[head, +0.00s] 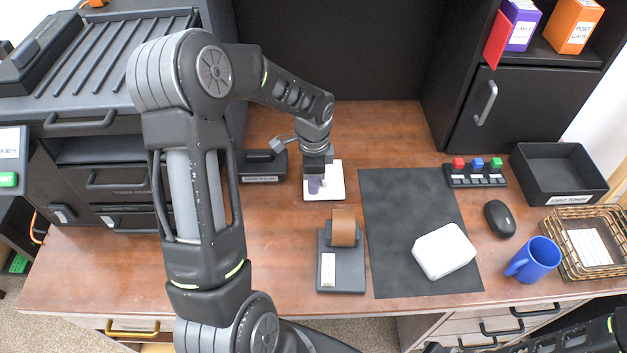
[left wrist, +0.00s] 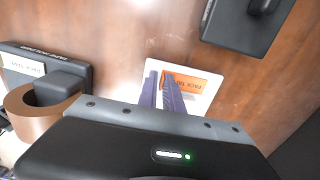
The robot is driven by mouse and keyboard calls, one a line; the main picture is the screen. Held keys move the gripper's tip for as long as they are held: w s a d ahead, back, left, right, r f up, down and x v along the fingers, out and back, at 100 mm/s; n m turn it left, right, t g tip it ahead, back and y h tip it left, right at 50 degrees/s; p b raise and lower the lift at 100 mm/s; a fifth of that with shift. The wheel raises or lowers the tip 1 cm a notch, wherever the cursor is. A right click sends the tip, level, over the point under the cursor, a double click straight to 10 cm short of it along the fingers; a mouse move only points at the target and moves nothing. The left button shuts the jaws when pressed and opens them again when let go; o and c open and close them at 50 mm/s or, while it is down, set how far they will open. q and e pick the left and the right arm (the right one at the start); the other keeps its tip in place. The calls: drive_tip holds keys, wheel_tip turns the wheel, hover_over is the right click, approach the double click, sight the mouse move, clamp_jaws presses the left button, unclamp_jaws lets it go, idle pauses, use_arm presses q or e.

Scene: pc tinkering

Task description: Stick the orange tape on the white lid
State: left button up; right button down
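The orange tape (left wrist: 193,85) is a small labelled strip lying on a white square backing (left wrist: 190,107) on the desk; the backing also shows in the head view (head: 336,184). My left gripper (left wrist: 159,68) points down over the backing, its purple fingers close together with a narrow gap between them. They overlap the tape's left end in the left wrist view; contact is unclear. In the head view the left gripper (head: 315,186) hides the tape. A white rounded lid or box (head: 443,250) lies on the dark mat at the right. My right gripper is not visible.
A tape dispenser (head: 341,262) stands in front of the backing, and a black labelled holder (head: 262,167) is left of it. A mouse (head: 499,219), blue mug (head: 533,260), wire basket (head: 562,243) and black tray (head: 560,176) stand right. The dark mat (head: 405,205) is clear behind the white lid.

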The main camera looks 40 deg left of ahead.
use_arm(q)
drive_tip(key=o, duration=0.3)
wheel_tip(320, 180, up, 8)
drive_tip(key=shift+f, duration=0.1)
idle(0.5)
idle(0.5)
